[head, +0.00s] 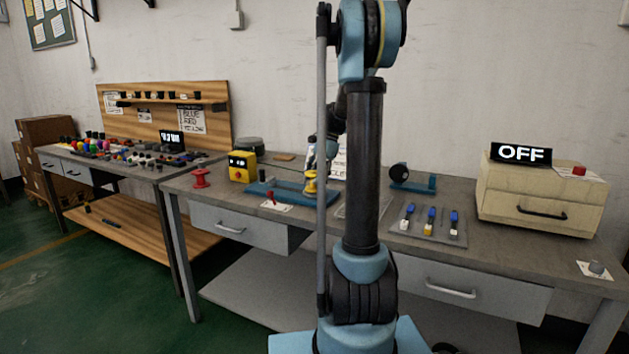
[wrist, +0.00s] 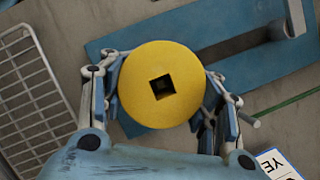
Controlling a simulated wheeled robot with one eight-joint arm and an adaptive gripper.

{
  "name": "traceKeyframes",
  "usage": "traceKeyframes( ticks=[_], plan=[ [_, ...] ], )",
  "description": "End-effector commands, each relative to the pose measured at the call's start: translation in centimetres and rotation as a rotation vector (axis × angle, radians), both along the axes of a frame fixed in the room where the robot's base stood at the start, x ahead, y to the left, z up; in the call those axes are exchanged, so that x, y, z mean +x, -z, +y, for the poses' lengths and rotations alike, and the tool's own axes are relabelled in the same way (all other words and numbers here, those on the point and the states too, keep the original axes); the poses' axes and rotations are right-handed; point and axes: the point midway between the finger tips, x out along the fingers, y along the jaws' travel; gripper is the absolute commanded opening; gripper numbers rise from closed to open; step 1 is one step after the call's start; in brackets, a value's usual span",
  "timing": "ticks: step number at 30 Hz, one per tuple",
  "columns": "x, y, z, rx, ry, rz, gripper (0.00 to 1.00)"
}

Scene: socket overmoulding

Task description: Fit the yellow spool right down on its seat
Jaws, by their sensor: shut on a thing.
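The yellow spool (wrist: 150,108) shows its round top face in the wrist view, with a dark square hole in the middle. My gripper (wrist: 163,92) is shut on it, with a finger against each side. In the head view the spool (head: 311,187) is upright at the right part of the blue base plate (head: 262,190), partly behind my arm. The plate also shows under the spool in the wrist view (wrist: 265,72), with a long dark slot. The seat is hidden beneath the spool, so I cannot tell whether the spool touches it.
A wire rack (wrist: 27,90) lies left in the wrist view. A red spool (head: 201,179) and a yellow box (head: 242,167) stand on the left of the bench. A tray with several connectors (head: 456,238) and a beige drawer unit (head: 530,195) are to the right.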

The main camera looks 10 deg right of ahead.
Motion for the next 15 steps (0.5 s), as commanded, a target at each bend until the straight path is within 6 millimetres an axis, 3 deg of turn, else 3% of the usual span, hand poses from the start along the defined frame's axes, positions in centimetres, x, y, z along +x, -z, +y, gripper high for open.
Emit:
traceKeyframes(
  ticks=[10,11,15],
  plan=[
    [-0.01,0.70,0.00,0.000,0.000,0.000,0.27],
    [-0.01,0.72,0.00,0.000,0.000,0.000,0.53],
    [-0.01,0.70,0.00,0.000,0.000,0.000,0.82]
  ],
)
